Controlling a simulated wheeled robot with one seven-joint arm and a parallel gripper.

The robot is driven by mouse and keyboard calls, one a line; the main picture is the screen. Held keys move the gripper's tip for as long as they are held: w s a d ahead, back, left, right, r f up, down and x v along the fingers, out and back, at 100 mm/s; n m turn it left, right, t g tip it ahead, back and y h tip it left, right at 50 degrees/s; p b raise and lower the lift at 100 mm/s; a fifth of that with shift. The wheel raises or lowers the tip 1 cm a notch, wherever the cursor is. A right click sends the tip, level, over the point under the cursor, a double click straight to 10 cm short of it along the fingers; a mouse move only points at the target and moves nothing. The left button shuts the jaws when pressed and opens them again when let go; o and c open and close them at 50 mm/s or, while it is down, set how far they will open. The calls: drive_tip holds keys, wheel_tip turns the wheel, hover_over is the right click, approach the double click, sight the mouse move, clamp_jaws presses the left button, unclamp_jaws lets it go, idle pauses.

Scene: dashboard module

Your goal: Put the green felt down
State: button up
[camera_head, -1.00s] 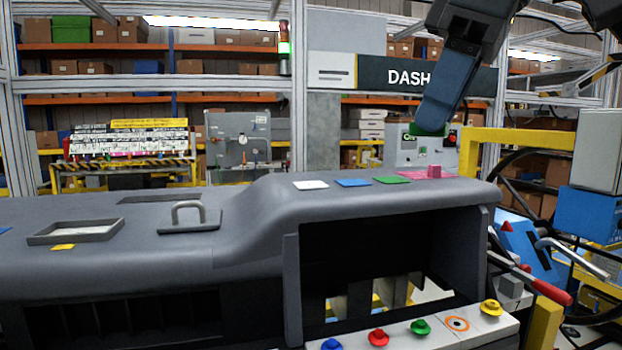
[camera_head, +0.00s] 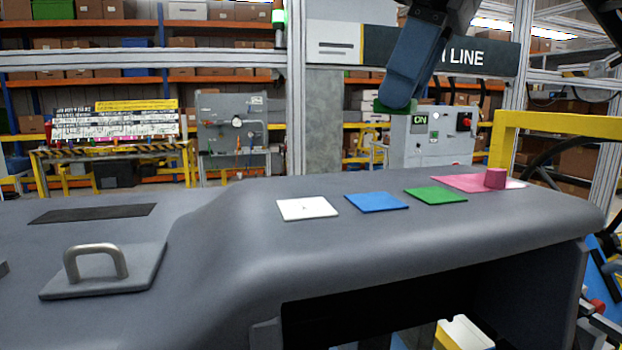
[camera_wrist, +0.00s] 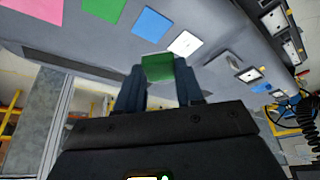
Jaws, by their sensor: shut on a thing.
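My gripper (camera_head: 396,106) hangs in the air above and behind the dashboard top in the head view. It is shut on a green felt (camera_head: 381,107), whose edge shows at the fingertips. In the wrist view the green felt (camera_wrist: 158,68) sits between the two fingers. On the dashboard lie a white square (camera_head: 307,208), a blue square (camera_head: 376,202), a green square (camera_head: 435,195) and a pink square (camera_head: 462,182).
The grey dashboard (camera_head: 400,245) has a metal handle on a plate (camera_head: 100,272) and a dark strip (camera_head: 92,214) at left. A yellow frame (camera_head: 560,124) stands at the right, near the pink square.

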hover_over(302, 206)
drive_tip(key=d, duration=0.2)
drive_tip(key=f, duration=0.5)
drive_tip(key=shift+s+a+f+p, duration=0.1)
drive_tip(key=shift+s+a+p, duration=0.15)
drive_tip(key=shift+s+p, duration=0.1)
drive_tip(key=shift+a+f, duration=0.1)
drive_tip(key=shift+f, duration=2)
drive_tip(key=shift+f, duration=0.1)
drive_tip(key=o, duration=1)
drive_tip(key=v, duration=1.2)
